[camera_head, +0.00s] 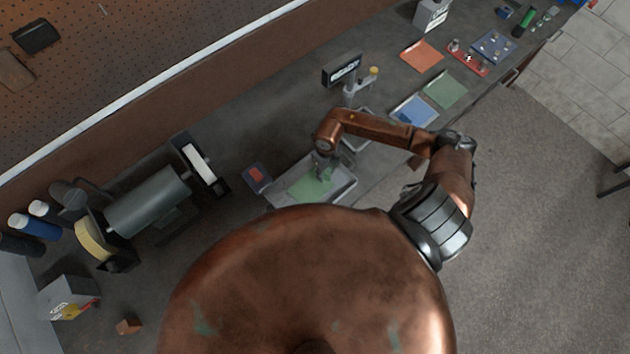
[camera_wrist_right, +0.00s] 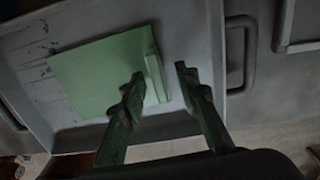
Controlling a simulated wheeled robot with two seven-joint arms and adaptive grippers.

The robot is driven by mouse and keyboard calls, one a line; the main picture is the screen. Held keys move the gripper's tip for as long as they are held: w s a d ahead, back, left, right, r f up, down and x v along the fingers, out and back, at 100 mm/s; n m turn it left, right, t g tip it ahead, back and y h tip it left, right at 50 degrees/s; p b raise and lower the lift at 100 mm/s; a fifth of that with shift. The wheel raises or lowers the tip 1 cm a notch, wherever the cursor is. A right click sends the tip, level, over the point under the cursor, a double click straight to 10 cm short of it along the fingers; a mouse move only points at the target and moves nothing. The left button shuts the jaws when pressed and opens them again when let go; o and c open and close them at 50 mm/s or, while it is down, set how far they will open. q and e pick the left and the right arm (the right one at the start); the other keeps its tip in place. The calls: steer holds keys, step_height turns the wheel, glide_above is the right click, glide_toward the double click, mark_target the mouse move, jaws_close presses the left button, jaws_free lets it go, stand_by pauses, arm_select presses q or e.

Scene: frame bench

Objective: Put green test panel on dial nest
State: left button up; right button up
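The green test panel (camera_head: 312,186) lies flat in a grey metal tray (camera_head: 345,187) on the bench. In the right wrist view the panel (camera_wrist_right: 100,72) has a raised strip along its right edge, and the tray (camera_wrist_right: 206,25) surrounds it. My right gripper (camera_head: 321,170) is over the panel. In the wrist view its two fingers (camera_wrist_right: 160,76) are apart, with the strip seen between the fingertips; I cannot tell whether they touch it. A stand with a dial-like top (camera_head: 372,75) is by a small display (camera_head: 342,70); its lower part is partly hidden by my arm. My left gripper is not in view.
A red-topped block (camera_head: 257,176) is left of the tray. Orange (camera_head: 422,55), green (camera_head: 445,89) and blue (camera_head: 413,111) squares lie to the right. A grinder-like machine (camera_head: 150,200) stands at left. The pegboard wall bounds the bench's back.

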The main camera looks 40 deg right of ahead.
steer(key=shift+c, duration=0.6)
jaws_close()
